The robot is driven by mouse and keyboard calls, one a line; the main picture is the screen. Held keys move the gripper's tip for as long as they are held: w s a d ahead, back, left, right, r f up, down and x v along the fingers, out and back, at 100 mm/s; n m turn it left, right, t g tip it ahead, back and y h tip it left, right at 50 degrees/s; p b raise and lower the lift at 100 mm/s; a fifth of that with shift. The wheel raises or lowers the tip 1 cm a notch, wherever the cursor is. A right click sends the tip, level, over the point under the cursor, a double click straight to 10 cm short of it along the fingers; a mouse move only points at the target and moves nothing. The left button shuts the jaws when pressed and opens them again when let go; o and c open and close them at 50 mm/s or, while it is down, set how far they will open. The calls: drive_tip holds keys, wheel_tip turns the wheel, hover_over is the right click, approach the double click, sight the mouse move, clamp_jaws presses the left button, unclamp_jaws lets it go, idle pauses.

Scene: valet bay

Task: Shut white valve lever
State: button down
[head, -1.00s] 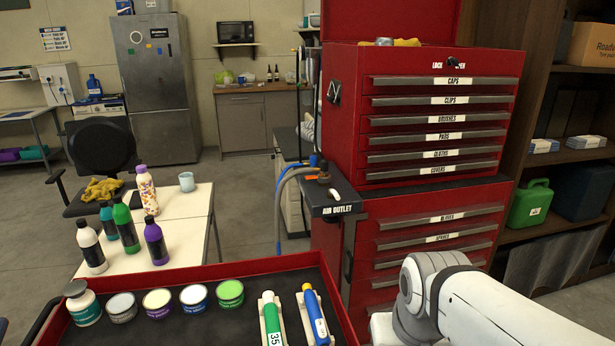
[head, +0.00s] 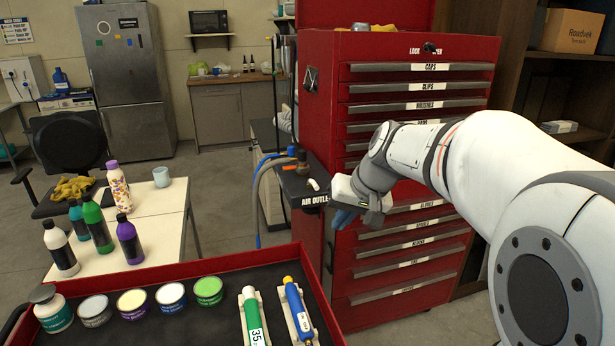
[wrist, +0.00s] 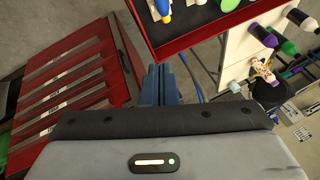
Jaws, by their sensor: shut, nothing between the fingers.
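The white valve lever (head: 314,184) shows in the head view as a short white handle on the black air outlet shelf (head: 304,200), at the side of the red tool cabinet. It sits by a brass-coloured fitting (head: 301,160) with a blue hose. My gripper (head: 343,219) is just right of and below the lever, in front of the cabinet drawers, apart from it in the picture. Its blue fingers are together and empty. In the wrist view my gripper (wrist: 160,75) points at the floor gap between cabinet and tray; I cannot make out the lever there.
A red-rimmed tray (head: 180,272) with tins and two tube-like tools is in front. A white table (head: 160,222) with bottles stands left. The red cabinet (head: 400,285) is close behind my gripper. Open floor lies between table and cabinet.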

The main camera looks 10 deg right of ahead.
drive_tip(key=w+d+r+t+y, duration=0.1)
drive_tip(key=w+d, duration=0.3)
drive_tip(key=w, duration=0.6)
drive_tip(key=w+d+r+t+y+b, duration=0.1)
drive_tip(key=w+d+r+t+y, duration=0.1)
drive_tip(key=w, duration=0.9)
drive_tip(key=shift+w+d+r+t, duration=0.3)
drive_tip(key=shift+d+r+t, duration=0.2)
drive_tip(key=shift+d+r, duration=0.45)
drive_tip(key=p, duration=0.2)
approach(313, 184)
drive_tip(key=w+a+f, duration=0.2)
drive_tip(key=w+f, duration=0.1)
drive_tip(key=w, duration=0.2)
drive_tip(key=shift+f, duration=0.25)
drive_tip(key=shift+w, duration=0.15)
